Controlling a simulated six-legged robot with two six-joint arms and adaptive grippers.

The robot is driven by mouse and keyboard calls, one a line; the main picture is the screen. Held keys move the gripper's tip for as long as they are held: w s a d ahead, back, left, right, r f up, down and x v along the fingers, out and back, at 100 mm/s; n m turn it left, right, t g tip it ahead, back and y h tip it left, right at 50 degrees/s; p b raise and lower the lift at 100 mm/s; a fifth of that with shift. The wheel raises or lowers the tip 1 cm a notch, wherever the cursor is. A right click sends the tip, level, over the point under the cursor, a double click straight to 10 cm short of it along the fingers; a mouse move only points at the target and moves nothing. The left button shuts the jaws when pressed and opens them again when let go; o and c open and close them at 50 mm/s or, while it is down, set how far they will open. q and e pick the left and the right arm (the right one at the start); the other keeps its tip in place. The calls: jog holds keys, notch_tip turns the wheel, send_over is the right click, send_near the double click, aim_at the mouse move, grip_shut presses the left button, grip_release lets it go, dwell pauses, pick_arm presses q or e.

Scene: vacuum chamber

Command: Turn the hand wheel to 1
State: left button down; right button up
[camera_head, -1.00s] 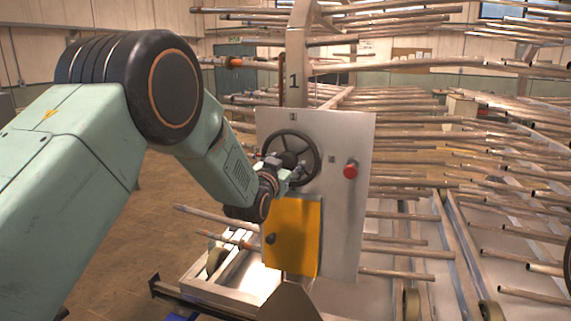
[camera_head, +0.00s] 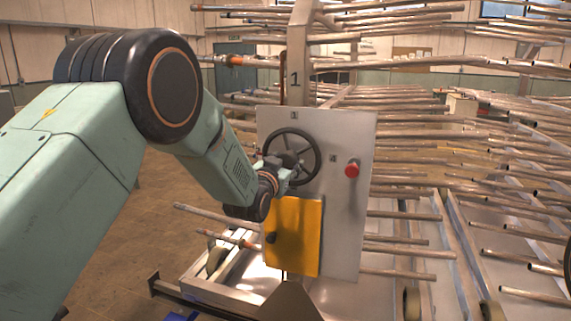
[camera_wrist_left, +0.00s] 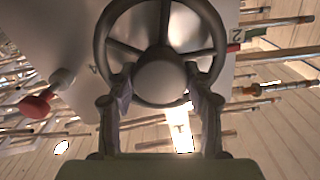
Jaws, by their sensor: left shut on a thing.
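The dark hand wheel (camera_head: 318,150) is mounted on the upper part of a light grey upright panel (camera_head: 353,130). My left gripper (camera_head: 290,168) reaches it from the lower left and covers part of its hub and lower rim. In the left wrist view the wheel's round rim (camera_wrist_left: 101,45), spokes and domed hub are large. The left gripper's two fingers (camera_wrist_left: 161,82) stand on either side of the hub, shut on the wheel. A number 1 (camera_head: 294,115) is marked above the wheel and a 4 (camera_head: 333,159) to its right. My right gripper is not in view.
A red button (camera_head: 351,170) sticks out right of the wheel; it also shows in the left wrist view (camera_wrist_left: 37,103). A yellow box (camera_head: 300,235) is fixed below the wheel. Racks of metal pipes (camera_head: 440,155) surround the panel. Floor shows at lower left.

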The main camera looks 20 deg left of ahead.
pick_arm(q)
jog(key=m+b, duration=0.2)
jog(key=m, duration=0.2)
jog(key=shift+f+b, duration=0.25)
jog(key=shift+b, duration=0.15)
jog(key=m+b, duration=0.2)
jog(key=m, duration=0.2)
jog(key=shift+m, duration=0.3)
jog(key=m+b, duration=0.2)
jog(key=m, duration=0.3)
jog(key=shift+b, duration=0.35)
jog(key=shift+m+b, duration=0.6)
jog(key=shift+m, duration=1.5)
jog(key=shift+r, duration=0.1)
jog(key=c, duration=0.5)
grip_release()
